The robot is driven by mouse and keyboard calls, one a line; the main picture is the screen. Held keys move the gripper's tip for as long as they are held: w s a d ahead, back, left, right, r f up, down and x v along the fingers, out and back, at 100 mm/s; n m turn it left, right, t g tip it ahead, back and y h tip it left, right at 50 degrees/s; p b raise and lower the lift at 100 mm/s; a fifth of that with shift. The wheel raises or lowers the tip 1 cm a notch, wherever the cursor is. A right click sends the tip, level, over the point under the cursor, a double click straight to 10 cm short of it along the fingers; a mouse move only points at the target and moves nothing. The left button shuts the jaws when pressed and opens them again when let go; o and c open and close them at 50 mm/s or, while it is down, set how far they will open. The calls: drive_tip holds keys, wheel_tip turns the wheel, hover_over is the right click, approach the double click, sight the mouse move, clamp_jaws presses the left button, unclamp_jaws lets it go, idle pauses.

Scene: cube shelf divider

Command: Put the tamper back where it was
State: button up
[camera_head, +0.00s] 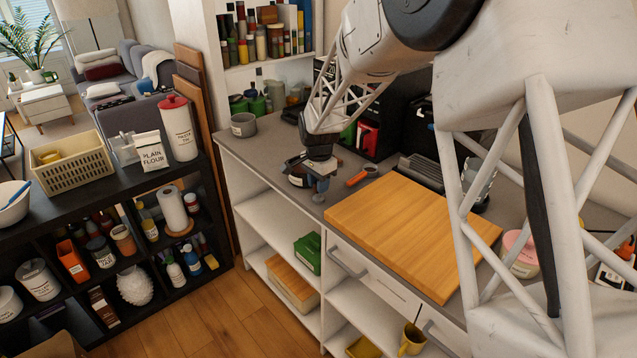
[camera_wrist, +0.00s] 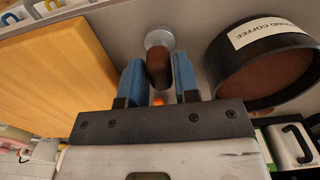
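The tamper (camera_wrist: 158,68) has a dark brown handle and a round silver base. The base points away from the wrist, down toward the grey counter. In the head view my gripper (camera_head: 320,183) is low over the counter near its front edge. The small grey tamper base (camera_head: 318,198) shows just below the fingers. I cannot tell whether the base touches the counter.
A dark ground coffee container (camera_wrist: 265,65) stands close beside my gripper. An orange-handled tool (camera_head: 358,178) lies to the right, before the wooden board (camera_head: 410,230). A grey cup (camera_head: 243,125) stands at the counter's far end. A black coffee machine (camera_head: 400,110) is behind.

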drive_tip(key=shift+o, duration=0.3)
drive_tip(key=o, duration=0.5)
drive_tip(key=shift+r, duration=0.15)
drive_tip(key=shift+r, duration=3.85)
